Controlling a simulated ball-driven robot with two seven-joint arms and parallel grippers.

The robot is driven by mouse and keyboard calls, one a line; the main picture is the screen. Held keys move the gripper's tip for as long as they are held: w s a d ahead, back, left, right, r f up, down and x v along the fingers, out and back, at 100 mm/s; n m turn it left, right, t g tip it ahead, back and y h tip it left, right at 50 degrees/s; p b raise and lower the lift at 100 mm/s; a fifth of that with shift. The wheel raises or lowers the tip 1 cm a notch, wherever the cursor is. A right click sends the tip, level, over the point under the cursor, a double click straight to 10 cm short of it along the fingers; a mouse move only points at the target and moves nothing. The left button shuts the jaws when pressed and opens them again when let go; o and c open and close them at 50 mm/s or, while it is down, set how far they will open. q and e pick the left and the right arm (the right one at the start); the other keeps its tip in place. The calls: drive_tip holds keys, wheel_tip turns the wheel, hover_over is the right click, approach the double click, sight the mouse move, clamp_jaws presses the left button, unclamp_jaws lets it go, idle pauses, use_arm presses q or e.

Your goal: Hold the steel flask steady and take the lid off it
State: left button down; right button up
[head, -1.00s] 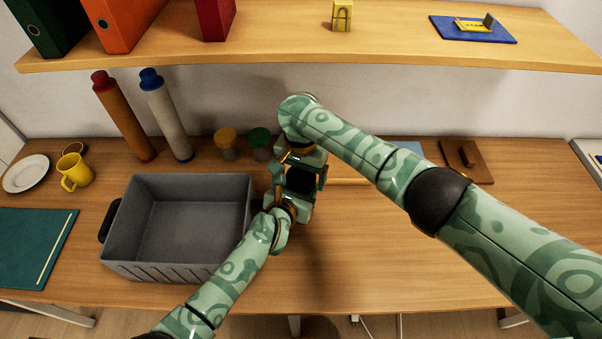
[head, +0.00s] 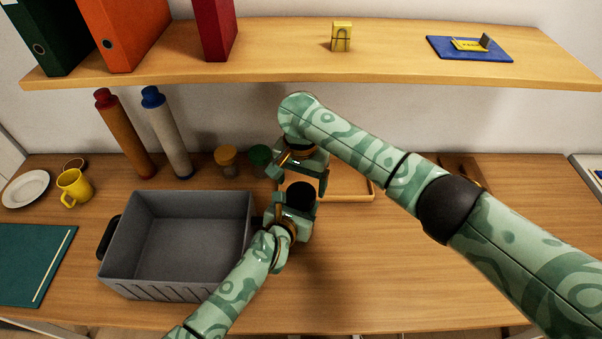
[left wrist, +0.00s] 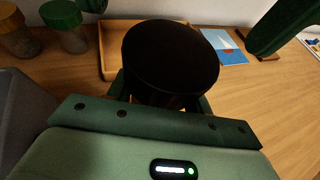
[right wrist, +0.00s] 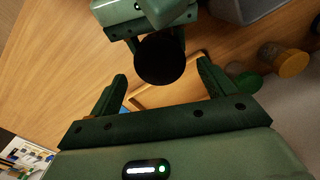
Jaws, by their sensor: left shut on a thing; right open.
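The flask (head: 300,194) shows as a dark cylinder with a round black top, which also fills the middle of the left wrist view (left wrist: 170,55) and shows in the right wrist view (right wrist: 160,59). Its steel body is hidden, and I cannot tell the lid's edge from the body. My left gripper (head: 298,210) is shut around the flask from the front. My right gripper (head: 299,180) is open and empty just behind and above the flask top; its two fingers (right wrist: 162,88) are spread wide, apart from the top.
A grey crate (head: 125,245) stands left of the flask. A wooden tray (head: 352,198) lies behind it. Two jars with orange (head: 226,155) and green (head: 260,155) lids stand near the wall. A shelf (head: 280,62) runs above. The table's right front is clear.

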sight(301, 193)
drive_tip(key=shift+f, duration=2.25)
drive_tip(key=c, duration=1)
drive_tip(key=o, duration=1.1)
drive_tip(key=shift+r, duration=2.3)
use_arm(q)
drive_tip(key=c, duration=0.5)
unclamp_jaws()
